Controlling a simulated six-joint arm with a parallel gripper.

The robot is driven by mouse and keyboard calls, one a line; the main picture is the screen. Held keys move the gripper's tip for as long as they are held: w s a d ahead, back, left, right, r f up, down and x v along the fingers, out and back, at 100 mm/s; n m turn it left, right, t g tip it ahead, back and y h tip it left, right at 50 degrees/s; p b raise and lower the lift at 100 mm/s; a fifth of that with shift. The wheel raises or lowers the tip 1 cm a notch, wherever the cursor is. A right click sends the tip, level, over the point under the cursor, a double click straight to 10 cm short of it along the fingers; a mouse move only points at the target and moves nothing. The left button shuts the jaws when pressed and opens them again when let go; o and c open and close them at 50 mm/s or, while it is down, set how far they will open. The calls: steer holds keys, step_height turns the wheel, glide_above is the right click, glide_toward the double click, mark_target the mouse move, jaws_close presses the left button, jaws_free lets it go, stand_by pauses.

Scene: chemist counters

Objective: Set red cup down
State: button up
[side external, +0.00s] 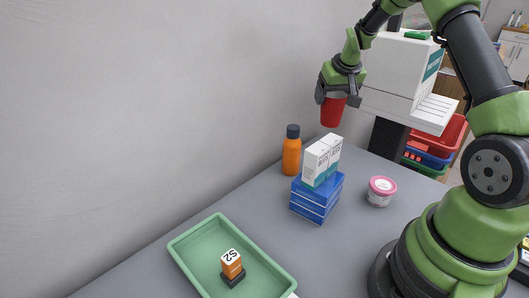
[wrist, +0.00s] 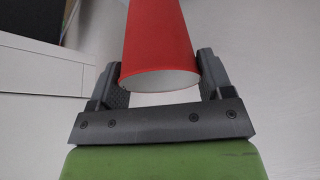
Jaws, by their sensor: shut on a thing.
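The red cup (side external: 332,112) is held in the air in the side external view, above the counter and behind the white boxes. My gripper (side external: 337,93) is shut on it, with the cup hanging below the fingers. In the wrist view the red cup (wrist: 158,45) sits between the two fingers of my gripper (wrist: 158,85), and its pale open rim faces the camera. The cup touches nothing else that I can see.
An orange bottle (side external: 291,155), white boxes on blue boxes (side external: 316,197) and a pink-lidded jar (side external: 381,190) stand on the grey counter (side external: 190,285). A green tray (side external: 187,262) holds an orange block on a dark base. A white machine (side external: 405,75) stands close to my gripper.

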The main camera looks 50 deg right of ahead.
steer(key=w+a+r+n+t+y, duration=0.1)
steer(key=w+a+r+n, duration=0.1)
steer(key=a+r+n, duration=0.3)
steer(key=w+a+r+n+y, duration=0.1)
steer(key=w+a+r, duration=0.1)
steer(key=a, duration=0.5)
steer(key=s+a+r+n+y, duration=0.1)
steer(key=a+r+n, duration=0.15)
steer(key=a, duration=0.95)
steer(key=s+a+r+n+y, duration=0.1)
steer(key=s+a+r, duration=0.15)
steer(key=a, duration=0.95)
steer(key=a+r+n+y, duration=0.1)
steer(key=a+r+n, duration=0.15)
steer(key=a, duration=0.85)
steer(key=s+a+f+n+g+y, duration=0.2)
steer(key=s+a+f+n+g, duration=0.4)
steer(key=s+a+f+n, duration=0.95)
steer(key=shift+m, duration=0.55)
steer(key=f, duration=0.2)
steer(key=a+f, duration=0.1)
steer(key=f, duration=0.2)
steer(key=w+f, duration=0.1)
steer(key=f, duration=0.2)
steer(key=shift+a+f, duration=0.25)
steer(key=shift+f, duration=0.1)
steer(key=o, duration=0.9)
